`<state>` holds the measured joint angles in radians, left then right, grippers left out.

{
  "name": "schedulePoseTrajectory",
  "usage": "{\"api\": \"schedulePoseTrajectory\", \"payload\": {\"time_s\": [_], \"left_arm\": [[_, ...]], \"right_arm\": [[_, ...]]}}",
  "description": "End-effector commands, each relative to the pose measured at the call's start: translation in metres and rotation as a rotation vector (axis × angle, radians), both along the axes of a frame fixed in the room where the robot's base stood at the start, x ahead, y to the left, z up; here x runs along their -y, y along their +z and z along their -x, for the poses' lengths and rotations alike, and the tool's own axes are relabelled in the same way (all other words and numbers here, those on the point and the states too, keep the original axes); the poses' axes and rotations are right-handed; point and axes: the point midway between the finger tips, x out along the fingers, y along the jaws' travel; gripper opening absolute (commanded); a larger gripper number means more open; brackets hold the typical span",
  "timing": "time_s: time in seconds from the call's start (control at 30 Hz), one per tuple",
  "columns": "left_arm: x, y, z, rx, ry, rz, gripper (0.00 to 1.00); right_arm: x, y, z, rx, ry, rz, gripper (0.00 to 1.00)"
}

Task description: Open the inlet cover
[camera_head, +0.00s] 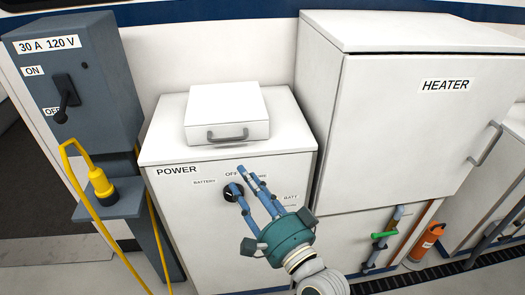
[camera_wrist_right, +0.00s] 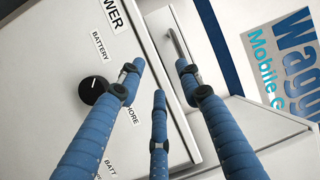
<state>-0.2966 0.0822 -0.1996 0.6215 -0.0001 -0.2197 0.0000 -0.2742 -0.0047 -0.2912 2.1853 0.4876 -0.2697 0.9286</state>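A white box-shaped cover (camera_head: 228,105) with a grey bar handle (camera_head: 228,136) on its front lies flat and closed on top of the white POWER cabinet (camera_head: 182,225). I cannot tell if this is the inlet cover; no label names it. My right gripper (camera_head: 240,179) is in front of the cabinet face, below the handle and beside the black rotary knob (camera_head: 231,192). In the right wrist view its three blue fingers (camera_wrist_right: 158,72) are spread with nothing between them. The knob (camera_wrist_right: 95,90) shows left of them and the handle (camera_wrist_right: 178,48) ahead. My left gripper is out of view.
A grey power pedestal (camera_head: 75,90) with a black switch lever and a yellow plug and cable (camera_head: 102,185) stands at left. A white HEATER cabinet (camera_head: 410,120) rises close at right. An orange cylinder (camera_head: 425,243) and a green-handled valve (camera_head: 384,235) sit low at right.

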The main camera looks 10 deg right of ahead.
Motion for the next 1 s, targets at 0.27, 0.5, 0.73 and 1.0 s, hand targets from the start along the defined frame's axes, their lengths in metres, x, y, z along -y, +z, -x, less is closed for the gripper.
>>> {"api": "schedulePoseTrajectory", "payload": {"time_s": [0.27, 0.5, 0.73, 1.0], "left_arm": [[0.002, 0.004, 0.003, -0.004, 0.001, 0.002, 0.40], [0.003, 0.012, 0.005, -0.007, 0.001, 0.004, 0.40], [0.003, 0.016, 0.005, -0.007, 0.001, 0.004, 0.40], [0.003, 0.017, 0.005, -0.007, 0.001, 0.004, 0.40]], "right_arm": [[-0.006, 0.031, -0.010, 0.031, 0.009, -0.054, 0.35], [-0.023, 0.039, -0.052, 0.031, 0.009, -0.052, 0.35], [-0.036, 0.042, -0.083, 0.029, 0.007, -0.050, 0.35], [-0.040, 0.043, -0.093, 0.029, 0.007, -0.049, 0.35]]}}
